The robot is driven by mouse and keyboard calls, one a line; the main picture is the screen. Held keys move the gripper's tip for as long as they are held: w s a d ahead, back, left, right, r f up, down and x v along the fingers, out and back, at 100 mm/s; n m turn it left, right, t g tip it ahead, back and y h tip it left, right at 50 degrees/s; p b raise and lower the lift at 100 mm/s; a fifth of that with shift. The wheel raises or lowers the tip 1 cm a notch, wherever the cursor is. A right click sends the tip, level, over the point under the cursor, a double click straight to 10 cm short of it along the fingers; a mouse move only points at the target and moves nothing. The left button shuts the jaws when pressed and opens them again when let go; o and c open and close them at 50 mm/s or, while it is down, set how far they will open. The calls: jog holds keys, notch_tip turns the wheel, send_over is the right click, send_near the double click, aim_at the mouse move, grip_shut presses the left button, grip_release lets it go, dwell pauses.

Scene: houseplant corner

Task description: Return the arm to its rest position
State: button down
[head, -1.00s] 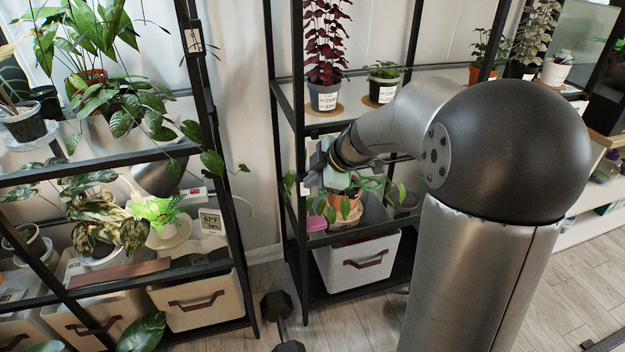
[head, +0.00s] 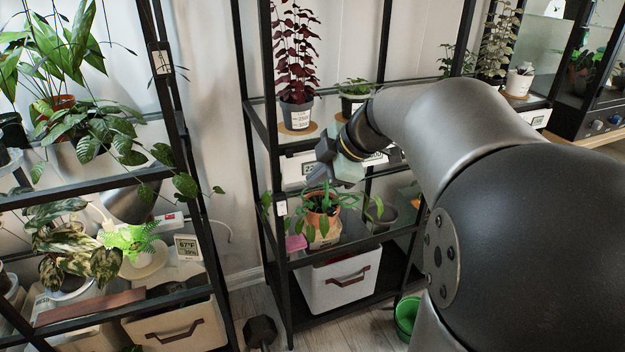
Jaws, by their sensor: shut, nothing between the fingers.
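My arm reaches in from the right and fills much of the right half of the head view. My gripper (head: 318,178) is at the arm's far end, in front of the middle black shelf rack (head: 268,190). It is shut and empty, a little above a leafy green plant in a terracotta pot (head: 322,222) on the lower glass shelf. I cannot tell how far the gripper is from the plant's leaves.
A red-leaved plant (head: 296,60) and a small green plant (head: 354,90) stand on the upper shelf. A white bin (head: 338,278) sits below. A left rack (head: 195,200) holds more plants. A dumbbell (head: 260,332) and a green pot (head: 407,314) are on the floor.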

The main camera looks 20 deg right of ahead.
dwell(0.3)
jog(key=s+a+r+m+g+h+p, duration=0.2)
jog(key=s+a+r+m+p, duration=0.1)
jog(key=s+m+p, duration=0.5)
jog(key=s+a+r+m+g+h+p, duration=0.2)
jog(key=s+m+p, duration=0.6)
jog(key=s+p, duration=0.6)
jog(key=a+r+g+p, duration=0.1)
jog(key=a+r, duration=0.1)
jog(key=a, duration=0.1)
jog(key=shift+a+g+h, duration=0.25)
jog(key=shift+g+h, duration=0.05)
jog(key=shift+h, duration=0.1)
